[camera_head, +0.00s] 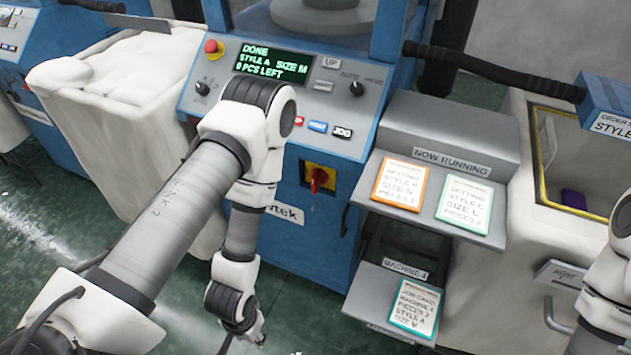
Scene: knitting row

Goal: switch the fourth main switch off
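A red rotary main switch (318,180) on a yellow plate sits on the blue front of the middle knitting machine (332,222). Its red handle looks roughly upright; I cannot read any on/off marks. The machine's display (273,65) is lit and reads DONE, STYLE A, SIZE M, 0 PCS LEFT. A label (405,270) beside this machine reads MACHINE 4. My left arm crosses in front of the panel, and my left gripper (243,338) hangs low at the bottom edge, left of and below the switch, apart from it. Its fingers are mostly cut off. Only part of my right arm shows at the right edge.
A red emergency button (212,47) and a black knob (356,88) are on the panel. A NOW RUNNING shelf (484,238) with two cards juts out right of the switch. A lower shelf (368,310) holds another card. A white bin (120,125) stands left.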

